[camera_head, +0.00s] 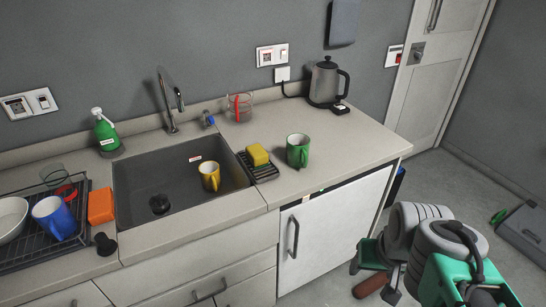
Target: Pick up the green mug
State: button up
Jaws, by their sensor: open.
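The green mug (297,151) stands upright on the counter to the right of the sink. My gripper (372,268) is at the lower right, in front of the counter and well apart from the mug. It is open, and my arm hides part of it.
The sink (140,175) holds a yellow mug (210,176). The counter (340,150) right of the mug is clear. A white cabinet door (330,235) is below.

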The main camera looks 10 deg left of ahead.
aim_at(298, 144)
jog(key=u, duration=0.5)
jog(key=i, duration=1)
jog(key=u, duration=0.05)
jog(key=k, duration=0.5)
jog(key=u, duration=2.25)
jog(key=k, duration=0.7)
jog(key=z, duration=0.85)
jog(key=i, duration=1)
jog(key=z, duration=0.05)
